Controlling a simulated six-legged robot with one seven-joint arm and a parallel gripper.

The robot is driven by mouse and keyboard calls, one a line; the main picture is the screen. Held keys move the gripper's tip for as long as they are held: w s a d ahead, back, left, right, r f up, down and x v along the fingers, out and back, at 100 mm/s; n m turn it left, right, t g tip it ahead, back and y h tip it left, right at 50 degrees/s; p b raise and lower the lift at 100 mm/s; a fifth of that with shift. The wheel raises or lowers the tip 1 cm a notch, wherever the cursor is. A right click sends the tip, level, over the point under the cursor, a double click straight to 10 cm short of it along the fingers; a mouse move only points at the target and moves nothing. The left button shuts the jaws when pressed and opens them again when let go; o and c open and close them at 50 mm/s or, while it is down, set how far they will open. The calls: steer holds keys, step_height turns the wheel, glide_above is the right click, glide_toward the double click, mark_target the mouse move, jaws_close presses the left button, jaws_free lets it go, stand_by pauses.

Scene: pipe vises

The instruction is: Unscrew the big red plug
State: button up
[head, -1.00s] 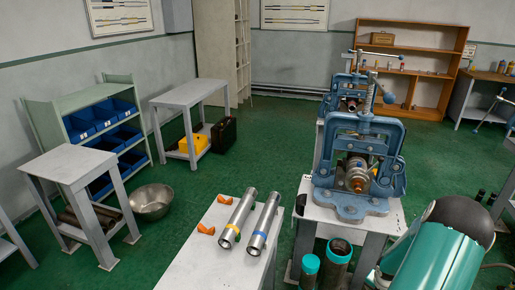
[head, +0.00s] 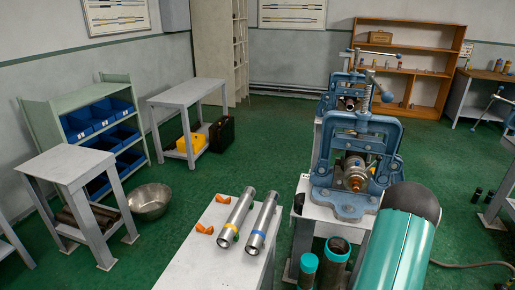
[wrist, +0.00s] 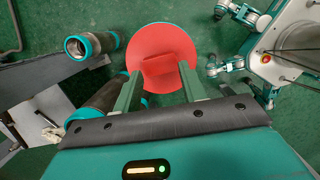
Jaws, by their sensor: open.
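The big red plug (wrist: 162,35) shows in the wrist view as a broad round red disc with a raised red block across its middle. My gripper (wrist: 158,72) is open, its two green fingers pointing at the plug, one on each side of the block. I cannot tell whether the fingers touch it. A bit of teal shows below the disc's edge, and what the plug sits in is mostly hidden under it. In the head view the plug and my fingers do not show; my teal arm fills the lower right.
Two teal-ended pipes stand close left of the plug in the wrist view (wrist: 90,45), also in the head view (head: 333,255). A blue pipe vise (head: 350,165) stands on a bench behind. A table (head: 195,262) holds two metal pipes and orange pieces.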

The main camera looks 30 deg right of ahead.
steer(key=m+y, duration=0.1)
steer(key=m, duration=0.3)
steer(key=shift+w+d+m, duration=0.1)
steer(key=shift+m, duration=0.2)
steer(key=m, duration=0.4)
steer(key=shift+d+y, duration=0.15)
steer(key=shift+y, duration=0.25)
steer(key=m, duration=0.4)
steer(key=shift+d+m+y, duration=0.15)
steer(key=shift+m+y, duration=0.25)
steer(key=m, duration=0.3)
steer(key=shift+m+y, duration=0.4)
steer(key=shift+f, duration=0.1)
steer(key=shift+x, duration=1)
steer(key=shift+d, duration=0.2)
steer(key=shift+a, duration=0.1)
